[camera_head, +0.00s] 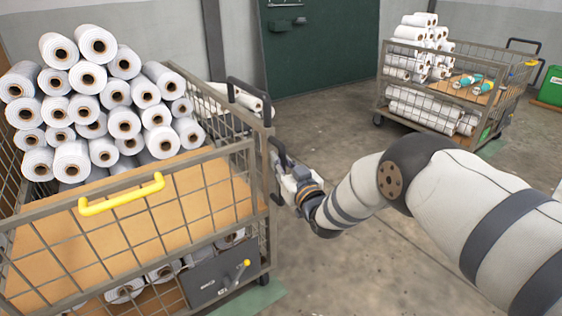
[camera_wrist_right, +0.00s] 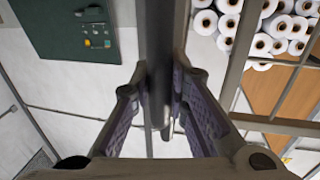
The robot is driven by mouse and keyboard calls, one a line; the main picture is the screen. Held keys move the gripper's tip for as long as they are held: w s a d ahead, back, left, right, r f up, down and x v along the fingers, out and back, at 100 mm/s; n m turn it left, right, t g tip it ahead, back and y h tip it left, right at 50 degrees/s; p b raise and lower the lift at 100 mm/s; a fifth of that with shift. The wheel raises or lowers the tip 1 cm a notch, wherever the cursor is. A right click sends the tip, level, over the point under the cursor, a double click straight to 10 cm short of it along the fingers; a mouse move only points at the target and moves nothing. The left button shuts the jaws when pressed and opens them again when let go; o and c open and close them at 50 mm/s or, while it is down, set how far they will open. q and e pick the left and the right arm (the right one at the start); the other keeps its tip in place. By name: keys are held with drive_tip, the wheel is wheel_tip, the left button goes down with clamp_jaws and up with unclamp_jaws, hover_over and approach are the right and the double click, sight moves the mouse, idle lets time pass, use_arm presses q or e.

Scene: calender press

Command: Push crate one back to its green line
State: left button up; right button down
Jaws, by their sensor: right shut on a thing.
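A large wire-mesh crate (camera_head: 247,165) stands at the left, with a wooden shelf (camera_head: 130,225), a yellow handle (camera_head: 121,194) on its front and a pile of white rolls (camera_head: 100,110). I see no number on it. My right gripper (camera_head: 284,172) is at the crate's right side, by a dark handle. In the right wrist view its fingers (camera_wrist_right: 160,110) are shut around a dark upright bar (camera_wrist_right: 157,60), seemingly that handle. A green floor strip (camera_head: 255,300) shows beside the crate's front right wheel. My left gripper is not in view.
A second mesh crate (camera_head: 455,90) with rolls and small teal-and-white items stands at the back right, near another green floor mark (camera_head: 491,148). A dark green door (camera_head: 320,45) is at the back. Concrete floor (camera_head: 335,130) lies clear between the crates.

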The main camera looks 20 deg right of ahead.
drive_tip(key=shift+r, duration=0.1)
drive_tip(key=c, duration=1.5)
unclamp_jaws()
drive_tip(key=shift+w+a, duration=0.1)
drive_tip(key=shift+w, duration=0.1)
drive_tip(key=shift+c, duration=0.2)
drive_tip(key=s+d, duration=0.2)
drive_tip(key=s, duration=1)
